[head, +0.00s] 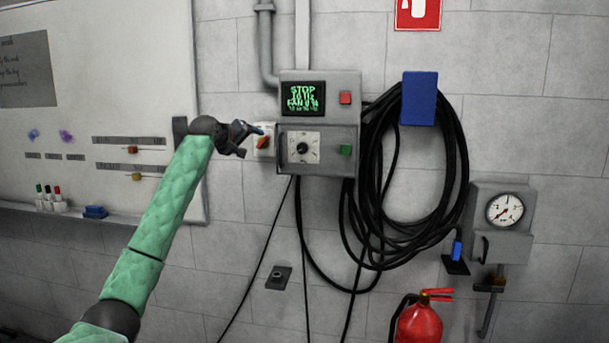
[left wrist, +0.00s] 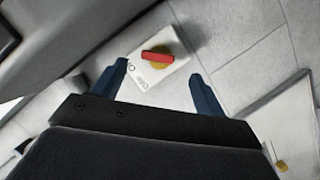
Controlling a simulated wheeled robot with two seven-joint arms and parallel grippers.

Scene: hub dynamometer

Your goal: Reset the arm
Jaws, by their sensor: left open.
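My left arm, in a green padded sleeve, reaches up from the lower left in the head view. Its gripper (head: 252,140) is beside a small white switch box with a red rotary handle (head: 264,142), left of the grey control box. In the left wrist view the gripper (left wrist: 158,88) is open, its two blue fingers apart. The red handle (left wrist: 157,55) on its yellow disc and white plate lies beyond and between the fingertips, with nothing held. Whether a finger touches the switch box cannot be told. My right gripper is not in view.
The grey control box (head: 318,163) has a lit screen (head: 303,97), a dial (head: 304,147), and red and green buttons. A black cable coil (head: 372,200) hangs from a blue holder (head: 419,98). A gauge box (head: 505,211), fire extinguisher (head: 420,322) and whiteboard (head: 110,70) are around it.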

